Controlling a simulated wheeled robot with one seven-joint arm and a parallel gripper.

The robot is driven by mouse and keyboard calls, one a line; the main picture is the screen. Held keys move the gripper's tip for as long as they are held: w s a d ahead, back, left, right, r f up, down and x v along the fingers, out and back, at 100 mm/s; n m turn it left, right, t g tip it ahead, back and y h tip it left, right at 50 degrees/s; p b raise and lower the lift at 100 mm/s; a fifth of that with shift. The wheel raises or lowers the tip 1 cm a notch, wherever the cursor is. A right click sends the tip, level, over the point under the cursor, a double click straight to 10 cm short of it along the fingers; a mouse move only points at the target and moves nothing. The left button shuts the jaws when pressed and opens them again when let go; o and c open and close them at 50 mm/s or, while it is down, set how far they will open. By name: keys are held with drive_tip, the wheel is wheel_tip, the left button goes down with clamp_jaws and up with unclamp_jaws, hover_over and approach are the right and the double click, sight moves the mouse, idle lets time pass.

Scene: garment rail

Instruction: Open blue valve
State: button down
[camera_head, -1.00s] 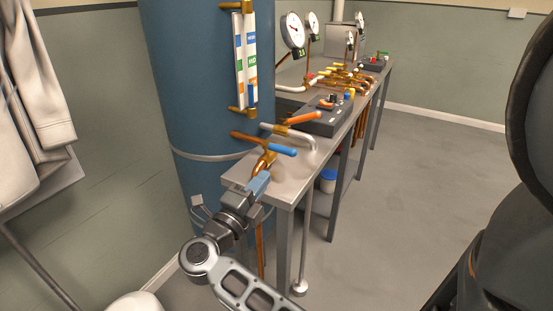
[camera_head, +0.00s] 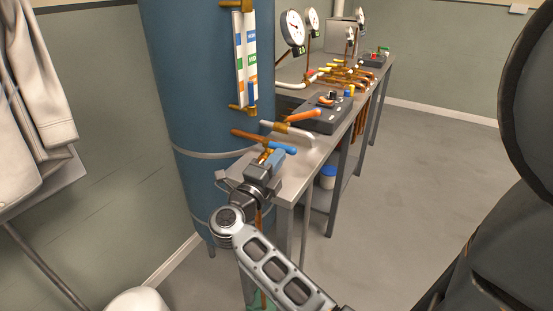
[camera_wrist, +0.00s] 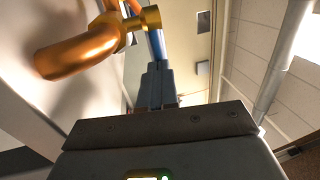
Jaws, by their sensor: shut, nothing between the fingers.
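The blue valve handle (camera_head: 281,147) sticks out to the right from a copper pipe fitting near the table's near corner. In the wrist view the blue handle (camera_wrist: 157,42) shows behind a brass fitting (camera_wrist: 137,24) and a copper pipe bend (camera_wrist: 75,52). My gripper (camera_head: 278,156) is right at the valve, just in front of the handle and overlapping it in the head view. In the wrist view my gripper (camera_wrist: 156,82) has its fingers together and empty, pointing at the handle. I cannot tell whether they touch it. The gripper hides part of the valve body.
A metal table (camera_head: 300,165) carries an orange-handled valve (camera_head: 304,115), a dark box (camera_head: 325,118), several pipes and gauges (camera_head: 292,26). A large blue tank (camera_head: 190,80) stands left of it. White coats (camera_head: 35,90) hang at far left.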

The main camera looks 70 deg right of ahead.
drive_tip(key=shift+s+d+r+n+t+p, duration=0.25)
drive_tip(key=shift+s+n+t+p, duration=0.2)
drive_tip(key=shift+t+p, duration=0.35)
drive_tip(key=shift+s+d+n+p, duration=0.15)
drive_tip(key=shift+d+n+p, duration=0.1)
drive_tip(key=shift+d+p, duration=0.1)
drive_tip(key=shift+s+d+f, duration=0.2)
drive_tip(key=shift+s+d, duration=0.1)
drive_tip(key=shift+d, duration=0.1)
